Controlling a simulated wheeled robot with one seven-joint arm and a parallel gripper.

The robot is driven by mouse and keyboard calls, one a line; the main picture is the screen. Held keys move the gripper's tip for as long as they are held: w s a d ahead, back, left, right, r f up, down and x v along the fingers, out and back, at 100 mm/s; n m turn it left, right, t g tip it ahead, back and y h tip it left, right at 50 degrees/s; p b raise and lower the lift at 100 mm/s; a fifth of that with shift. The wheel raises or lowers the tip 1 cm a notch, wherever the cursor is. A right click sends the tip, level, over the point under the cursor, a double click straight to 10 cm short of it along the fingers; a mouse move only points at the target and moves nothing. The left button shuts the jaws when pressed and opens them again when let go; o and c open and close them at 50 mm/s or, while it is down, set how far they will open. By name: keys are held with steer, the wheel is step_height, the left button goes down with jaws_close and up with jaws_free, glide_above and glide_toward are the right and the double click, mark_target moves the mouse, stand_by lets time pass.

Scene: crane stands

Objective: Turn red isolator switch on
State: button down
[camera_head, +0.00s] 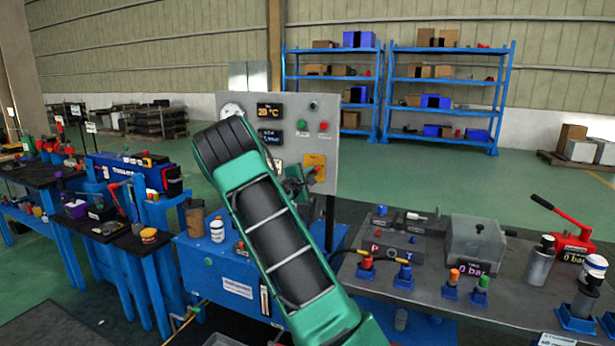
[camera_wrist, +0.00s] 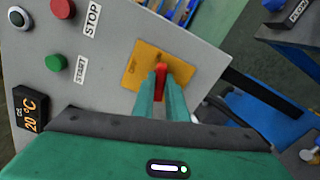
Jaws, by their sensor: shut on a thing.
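The red isolator switch (camera_wrist: 161,70) sits on a yellow-orange plate on a grey control panel (camera_wrist: 205,52). In the wrist view my gripper (camera_wrist: 162,82) has its two green fingers closed around the red handle, one on each side. In the head view the yellow plate (camera_head: 314,160) shows at the panel's lower right. The red handle (camera_head: 319,172) shows there only in part, beside my gripper (camera_head: 302,178). My green arm covers the lower left of the panel. The handle looks roughly in line with my fingers; its on or off position cannot be read.
The panel also bears a green start button (camera_wrist: 54,63), a red stop button (camera_wrist: 62,8), a temperature display (camera_wrist: 31,108) and a gauge (camera_head: 232,111). A bench (camera_head: 425,285) with hydraulic parts stands right of my arm. A blue bench with bottles (camera_head: 217,229) is at left.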

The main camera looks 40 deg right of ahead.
steer(key=shift+s+f+m, duration=0.1)
steer(key=shift+f+m, duration=0.05)
steer(key=shift+m, duration=0.65)
steer(key=shift+f+m, duration=0.15)
steer(key=shift+m, duration=0.65)
steer(key=shift+f, duration=0.1)
steer(key=c, duration=1.8)
jaws_free()
steer(key=shift+o, duration=0.2)
steer(key=v, duration=1)
steer(key=shift+a, duration=0.4)
steer(key=shift+m, duration=0.3)
